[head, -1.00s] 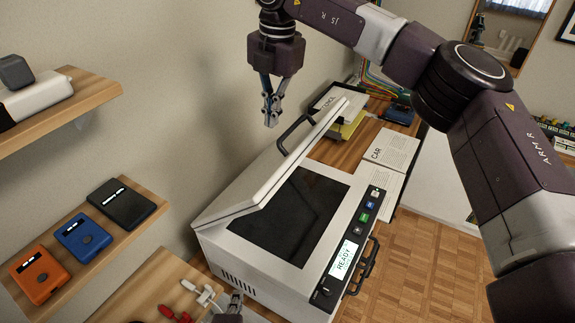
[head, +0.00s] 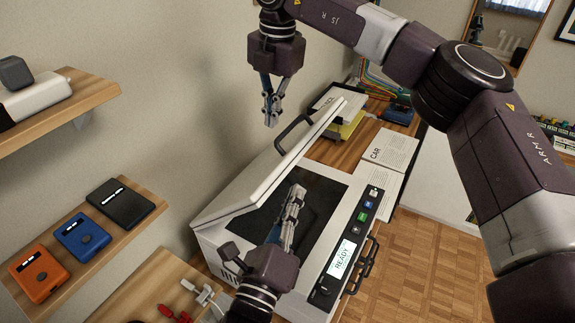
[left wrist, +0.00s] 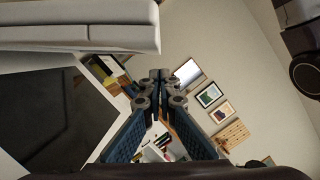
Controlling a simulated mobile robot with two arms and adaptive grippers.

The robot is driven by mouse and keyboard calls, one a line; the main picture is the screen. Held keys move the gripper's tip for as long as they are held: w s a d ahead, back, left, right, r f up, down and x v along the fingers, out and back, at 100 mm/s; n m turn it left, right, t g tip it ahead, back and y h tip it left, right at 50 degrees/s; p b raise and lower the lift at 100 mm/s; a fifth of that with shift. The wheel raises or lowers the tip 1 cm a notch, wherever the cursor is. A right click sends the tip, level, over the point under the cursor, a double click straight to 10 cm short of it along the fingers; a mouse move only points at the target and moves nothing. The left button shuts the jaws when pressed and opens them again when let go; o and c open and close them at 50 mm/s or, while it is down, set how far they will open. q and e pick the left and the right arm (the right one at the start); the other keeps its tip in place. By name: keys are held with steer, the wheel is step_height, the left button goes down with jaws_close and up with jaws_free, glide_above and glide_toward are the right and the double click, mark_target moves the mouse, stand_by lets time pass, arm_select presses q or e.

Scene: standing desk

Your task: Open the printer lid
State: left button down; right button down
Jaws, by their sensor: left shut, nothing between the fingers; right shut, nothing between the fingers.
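The printer (head: 345,205) stands on the wooden desk with its white lid (head: 262,165) part-way raised, tilted up on the wall side. The lid's dark handle (head: 294,134) is at its far upper edge. My left gripper (head: 297,190) is shut and empty, over the dark glass (head: 320,204) and in front of the raised lid's edge. In the left wrist view, the lid (left wrist: 80,26) is at upper left and my left gripper's fingers (left wrist: 158,76) are closed together. My right gripper (head: 271,122) is shut and empty, just above and left of the handle, apart from it.
A control panel with a lit READY screen (head: 341,258) runs along the printer's right side. Wall shelves at left hold orange (head: 40,274), blue (head: 81,237) and black boxes. Red and white clamps lie at front.

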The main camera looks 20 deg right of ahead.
mark_target(291, 168)
arm_select(q)
steer(key=w, duration=0.2)
steer(key=w+r, duration=0.1)
steer(key=w+d+r, duration=0.1)
steer(key=w, duration=0.1)
steer(key=shift+w+r, duration=0.2)
steer(key=shift+w, duration=0.15)
steer(key=shift+w+a+r, duration=0.25)
steer(key=shift+a+r, duration=0.05)
steer(key=shift+a, duration=0.2)
arm_select(e)
steer(key=shift+w, duration=0.1)
